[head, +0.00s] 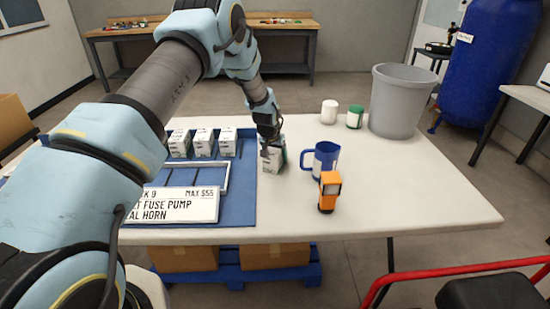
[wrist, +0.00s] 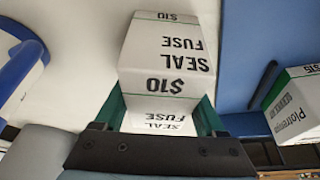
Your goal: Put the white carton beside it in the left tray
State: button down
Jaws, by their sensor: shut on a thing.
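My gripper (head: 269,140) is shut on a white carton (head: 272,160) with green edges, just right of the blue mat. In the wrist view the held carton (wrist: 165,60) reads "SEAL FUSE" and "$10", with the green fingers on both sides of it. I cannot tell whether its base touches the table. A white-rimmed tray (head: 226,178) with dividers lies on the blue mat (head: 240,200), left of my gripper. My arm and a sign hide part of it. No second tray shows clearly.
Several white cartons (head: 203,143) stand behind the tray. A sign (head: 180,206) stands in front of it. A blue mug (head: 325,158) and an orange device (head: 329,192) are right of my gripper. White and green jars and a grey bin (head: 397,100) stand behind. The table's right front is clear.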

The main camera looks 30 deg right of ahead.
jog(key=shift+r, duration=0.1)
jog(key=shift+d+r, duration=0.1)
jog(key=shift+r, duration=0.4)
notch_tip(320, 180, up, 9)
jog(key=b, duration=0.2)
jog(key=shift+b, duration=0.3)
jog(key=shift+r, duration=0.2)
